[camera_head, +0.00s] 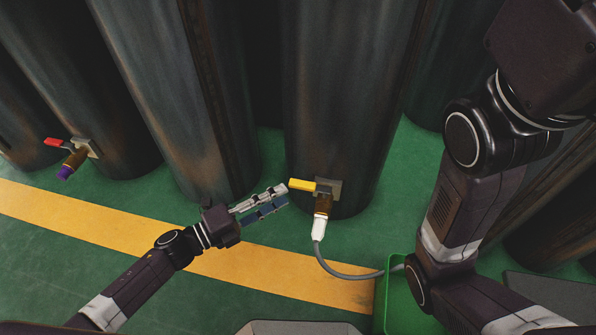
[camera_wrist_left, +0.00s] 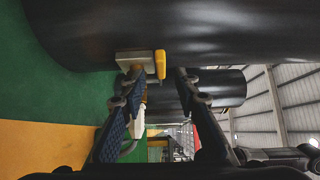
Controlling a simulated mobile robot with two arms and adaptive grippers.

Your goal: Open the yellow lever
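The yellow lever (camera_head: 302,185) sticks out to the left from a brass valve (camera_head: 323,204) low on the middle cylinder (camera_head: 345,100). My left gripper (camera_head: 286,194) comes in from the left, with its fingertips right by the lever's free end. In the left wrist view the lever (camera_wrist_left: 160,64) appears between and just ahead of the two spread fingers (camera_wrist_left: 158,84). The gripper is open and nothing is held. Whether a finger touches the lever cannot be told. My right arm crosses the right side of the head view, with its gripper out of view.
A white connector (camera_head: 319,228) and grey hose (camera_head: 345,274) run from the valve to a green container (camera_head: 398,300). A red lever (camera_head: 54,142) with a purple-tipped valve sits on a cylinder at left. A yellow stripe (camera_head: 110,238) crosses the green floor, which is mostly clear.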

